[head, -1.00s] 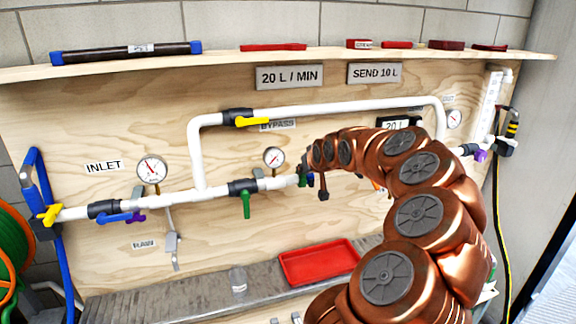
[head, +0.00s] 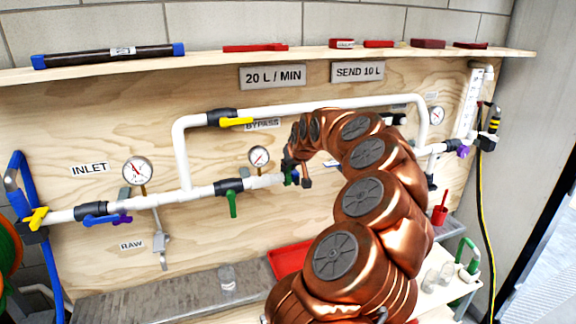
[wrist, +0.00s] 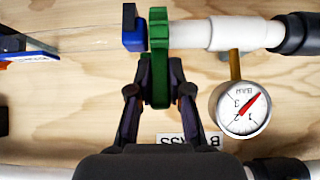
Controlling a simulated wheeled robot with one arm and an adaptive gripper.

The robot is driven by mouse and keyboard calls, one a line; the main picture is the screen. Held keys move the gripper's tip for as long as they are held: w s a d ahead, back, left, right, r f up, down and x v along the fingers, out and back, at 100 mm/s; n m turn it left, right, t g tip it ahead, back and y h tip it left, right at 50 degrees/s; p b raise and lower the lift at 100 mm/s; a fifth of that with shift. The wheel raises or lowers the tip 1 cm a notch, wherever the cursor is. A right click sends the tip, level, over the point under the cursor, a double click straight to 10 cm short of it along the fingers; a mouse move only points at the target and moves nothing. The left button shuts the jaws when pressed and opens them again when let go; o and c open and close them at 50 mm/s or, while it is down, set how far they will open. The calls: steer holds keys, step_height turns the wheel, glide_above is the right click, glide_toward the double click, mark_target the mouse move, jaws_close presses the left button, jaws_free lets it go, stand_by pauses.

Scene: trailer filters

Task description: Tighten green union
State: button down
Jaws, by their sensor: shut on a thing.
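The green union (wrist: 158,62) is a ribbed ring at the end of the white pipe in the wrist view. It also shows as a small green patch in the head view (head: 288,172), partly hidden by my arm. My gripper (wrist: 159,85) has its two dark fingers on either side of the ring's lower part, shut on it. A blue piece (wrist: 133,38) sits beside the union on its left. In the head view my gripper (head: 293,175) is at the pipe, right of the green-handled valve.
A pressure gauge (wrist: 240,108) hangs close to the right of my gripper. The green valve handle (head: 233,204), the bypass pipe (head: 300,109) and a red tray (head: 288,260) are nearby. My arm hides part of the board's right half.

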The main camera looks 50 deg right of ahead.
steer(key=c, duration=1.1)
jaws_free()
steer(key=shift+w, duration=0.1)
steer(key=v, duration=1.2)
